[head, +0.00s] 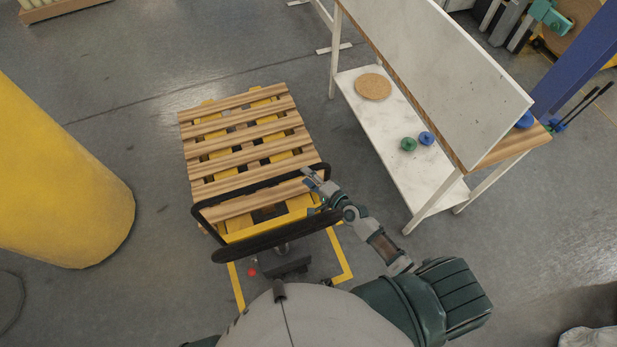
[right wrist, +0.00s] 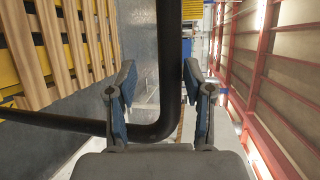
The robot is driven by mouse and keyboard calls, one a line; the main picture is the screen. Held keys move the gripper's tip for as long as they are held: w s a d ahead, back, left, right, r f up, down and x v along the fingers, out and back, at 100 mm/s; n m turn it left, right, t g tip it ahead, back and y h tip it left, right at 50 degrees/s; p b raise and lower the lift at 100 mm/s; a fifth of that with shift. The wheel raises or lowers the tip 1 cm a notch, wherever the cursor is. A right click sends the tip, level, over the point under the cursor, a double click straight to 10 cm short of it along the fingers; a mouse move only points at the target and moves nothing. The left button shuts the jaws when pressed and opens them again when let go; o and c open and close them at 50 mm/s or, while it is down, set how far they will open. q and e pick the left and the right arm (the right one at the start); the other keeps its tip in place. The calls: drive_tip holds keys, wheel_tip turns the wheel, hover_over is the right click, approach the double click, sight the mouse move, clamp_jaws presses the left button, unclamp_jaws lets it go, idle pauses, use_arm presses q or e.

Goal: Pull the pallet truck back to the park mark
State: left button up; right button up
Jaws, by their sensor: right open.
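The yellow pallet truck (head: 270,218) carries a slatted wooden pallet (head: 240,145) on its forks. Its black looped handle (head: 262,184) rises at the near end. The park mark (head: 346,262) is a yellow outline on the floor; the truck's near end overlaps it. My right gripper (head: 313,182) is at the right corner of the handle. In the right wrist view, the open gripper (right wrist: 160,80) has the black handle bar (right wrist: 170,60) between its fingers, with the bend close to the palm; I cannot tell whether they touch. My left gripper is not in view.
A white worktable (head: 450,75) with a lower shelf (head: 388,130) stands close on the right. A large yellow cylinder (head: 60,170) stands on the left. A small red object (head: 251,272) shows near the mark. Grey floor is clear between cylinder and truck.

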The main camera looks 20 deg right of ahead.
drive_tip(key=v, duration=1.2)
idle(2.5)
